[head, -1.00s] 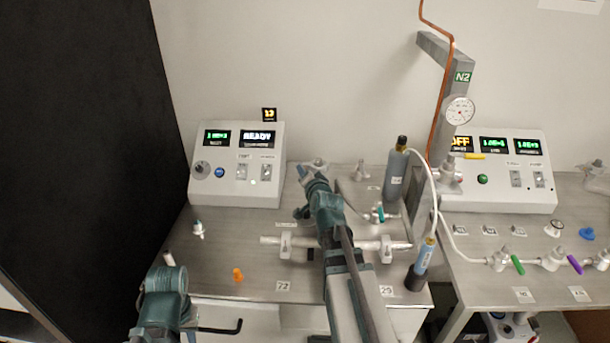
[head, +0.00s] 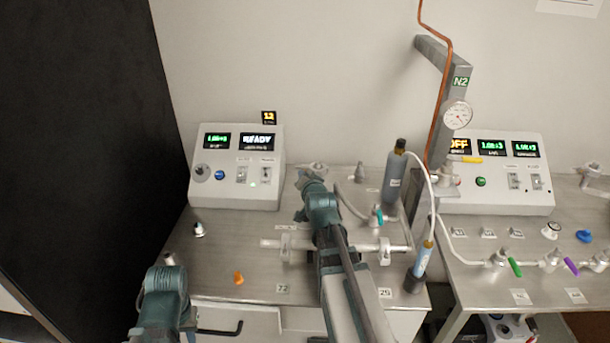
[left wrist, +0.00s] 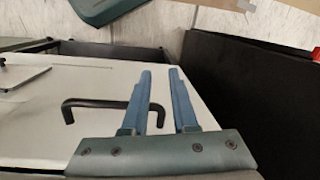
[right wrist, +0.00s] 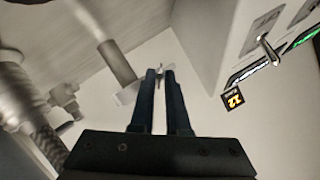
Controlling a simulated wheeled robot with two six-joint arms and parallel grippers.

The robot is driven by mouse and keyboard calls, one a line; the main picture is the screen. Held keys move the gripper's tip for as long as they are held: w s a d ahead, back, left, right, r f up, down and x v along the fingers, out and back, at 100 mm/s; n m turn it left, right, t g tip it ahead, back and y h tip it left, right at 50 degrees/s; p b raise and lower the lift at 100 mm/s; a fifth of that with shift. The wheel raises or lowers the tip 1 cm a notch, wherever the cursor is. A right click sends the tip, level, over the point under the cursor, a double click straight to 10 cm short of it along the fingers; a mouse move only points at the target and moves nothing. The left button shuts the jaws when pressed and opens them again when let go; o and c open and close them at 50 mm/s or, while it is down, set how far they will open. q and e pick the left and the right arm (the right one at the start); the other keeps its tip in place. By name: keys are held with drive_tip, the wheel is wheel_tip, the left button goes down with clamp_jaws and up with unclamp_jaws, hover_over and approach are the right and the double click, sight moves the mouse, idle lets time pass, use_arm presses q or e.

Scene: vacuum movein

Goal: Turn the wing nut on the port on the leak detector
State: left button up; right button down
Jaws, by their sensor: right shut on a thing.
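The leak detector (head: 238,165) is the grey console at the back left, with a READY display and a lit green display. A pale port (head: 317,167) stands on the bench to its right. My right gripper (head: 301,181) is at this port; its arm hides part of the area. In the right wrist view my right gripper (right wrist: 160,74) has its fingers nearly together on a small pale wing nut (right wrist: 160,67), mostly hidden between the tips. My left gripper (left wrist: 160,72) is open and empty, above a drawer front with a black handle (left wrist: 105,106).
A grey cylinder (head: 394,182) and a blue-labelled bottle (head: 421,263) stand right of my right arm. A white horizontal pipe (head: 272,243) crosses the bench under it. An orange cap (head: 238,278) lies at the front. A black panel (head: 90,150) bounds the left.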

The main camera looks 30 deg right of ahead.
drive_tip(key=shift+a+r+n+g+h+p, duration=0.1)
drive_tip(key=shift+n+g+h+p, duration=0.45)
drive_tip(key=shift+n, duration=0.55)
drive_tip(key=shift+w+n+g+h, duration=0.1)
drive_tip(key=shift+n+g+h, duration=0.15)
drive_tip(key=shift+n+h, duration=0.4)
drive_tip(key=shift+n, duration=0.25)
drive_tip(key=c, duration=0.9)
unclamp_jaws()
